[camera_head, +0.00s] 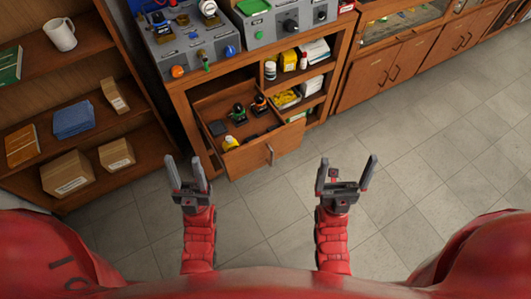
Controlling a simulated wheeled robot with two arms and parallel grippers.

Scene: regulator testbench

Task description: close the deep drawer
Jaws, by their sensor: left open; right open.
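The deep wooden drawer (262,157) is pulled out of the workbench cabinet, low down in the middle of the head view. My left gripper (187,168) is open and empty, left of the drawer front and nearer to me. My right gripper (346,170) is open and empty, to the right of the drawer front. Neither gripper appears to touch the drawer.
A bench with grey control boxes (188,45) stands above the drawer. A wooden shelf (75,138) with boxes, books and a white mug (60,34) is at left. Open cubbies with bottles lie right of the drawer, then closed cabinets (385,72). The tiled floor (430,150) is clear at right.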

